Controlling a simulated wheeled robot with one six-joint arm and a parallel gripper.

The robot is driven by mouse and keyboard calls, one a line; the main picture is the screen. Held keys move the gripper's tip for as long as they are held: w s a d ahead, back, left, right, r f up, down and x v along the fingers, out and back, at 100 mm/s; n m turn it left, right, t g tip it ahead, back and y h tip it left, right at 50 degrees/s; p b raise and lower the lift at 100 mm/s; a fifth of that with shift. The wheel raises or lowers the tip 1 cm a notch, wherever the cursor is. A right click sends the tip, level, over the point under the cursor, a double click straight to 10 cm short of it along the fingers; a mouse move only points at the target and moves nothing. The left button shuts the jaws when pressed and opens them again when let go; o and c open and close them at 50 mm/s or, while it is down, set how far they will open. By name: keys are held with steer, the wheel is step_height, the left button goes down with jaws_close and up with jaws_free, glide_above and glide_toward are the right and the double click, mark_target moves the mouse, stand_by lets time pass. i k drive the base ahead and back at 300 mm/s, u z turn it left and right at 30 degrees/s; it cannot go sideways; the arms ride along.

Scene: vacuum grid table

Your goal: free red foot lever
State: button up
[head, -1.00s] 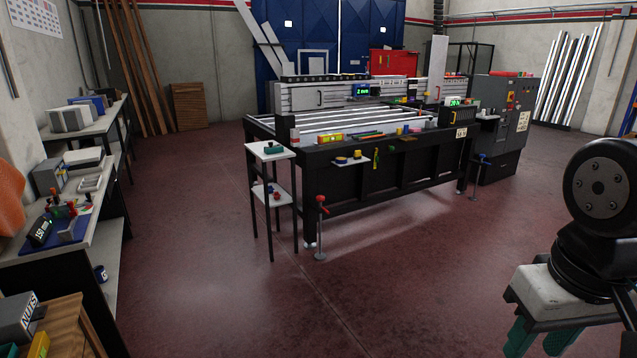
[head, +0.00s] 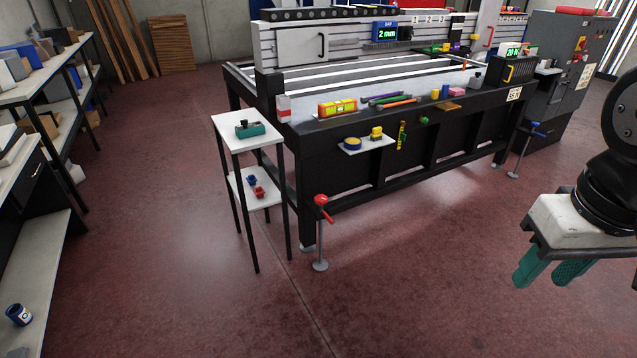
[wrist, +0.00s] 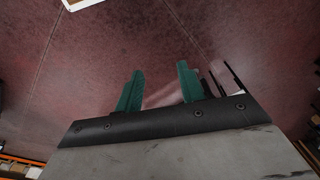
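The red foot lever (head: 322,203) tops a grey stand with a round foot, on the floor by the front left corner of the black vacuum grid table (head: 400,150). My gripper (head: 540,278) is at the right of the head view, pointing down, well apart from the red lever. Its green fingers are apart and empty, as the wrist view also shows (wrist: 158,88). The red lever cannot be made out in the wrist view.
A small two-shelf side stand (head: 250,135) is just left of the red lever, holding a green tool and small red and blue parts. A shelf with yellow items (head: 365,144) juts from the table front. Shelving (head: 50,75) lines the left. The floor in front is clear.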

mark_target(325, 215)
steer(key=u, duration=0.2)
steer(key=i, duration=1.45)
steer(key=u, duration=0.2)
